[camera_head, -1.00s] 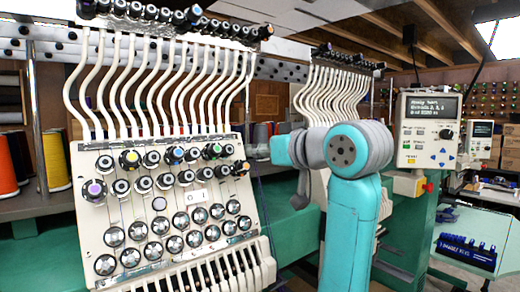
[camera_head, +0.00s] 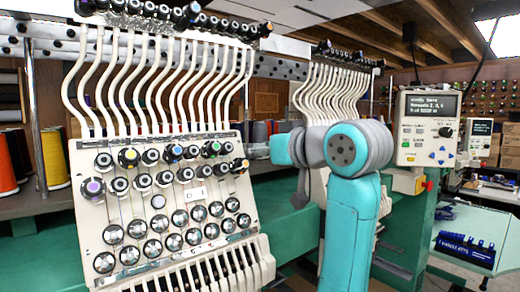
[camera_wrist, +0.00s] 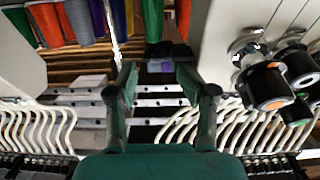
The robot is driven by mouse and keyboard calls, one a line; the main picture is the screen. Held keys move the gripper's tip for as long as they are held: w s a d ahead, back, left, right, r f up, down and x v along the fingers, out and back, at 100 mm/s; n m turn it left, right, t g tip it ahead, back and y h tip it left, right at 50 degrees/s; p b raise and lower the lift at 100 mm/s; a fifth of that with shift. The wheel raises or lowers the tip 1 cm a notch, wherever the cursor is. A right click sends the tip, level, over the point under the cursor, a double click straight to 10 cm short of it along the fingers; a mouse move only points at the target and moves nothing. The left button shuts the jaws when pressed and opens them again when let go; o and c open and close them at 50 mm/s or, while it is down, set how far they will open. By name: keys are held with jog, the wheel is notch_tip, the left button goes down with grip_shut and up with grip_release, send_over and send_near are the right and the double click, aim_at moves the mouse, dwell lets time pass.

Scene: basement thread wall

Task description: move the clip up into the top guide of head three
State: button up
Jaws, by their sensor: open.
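My gripper (camera_wrist: 158,84) is open in the wrist view, its two dark green fingers apart. A small dark block with a purple patch (camera_wrist: 160,67) shows between and beyond the fingertips; I cannot tell whether it is the clip or whether it is within reach. The near machine head (camera_head: 165,200) has a cream panel with rows of tension knobs and a small white label that I cannot read clearly. White curved thread tubes (camera_head: 160,85) rise from it to a top row of black knobs (camera_head: 178,14). My arm hides the gripper in the head view. I cannot identify the clip.
A second head with white tubes (camera_head: 330,95) stands behind my arm. A control box (camera_head: 428,128) is at the right, above a tray with blue items (camera_head: 465,250). In the wrist view, dark knobs (camera_wrist: 268,88) and a pale panel lie close right of the fingers.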

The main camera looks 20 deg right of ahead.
jog(key=shift+s, duration=0.1)
jog(key=v, duration=1.2)
jog(key=shift+f, duration=0.1)
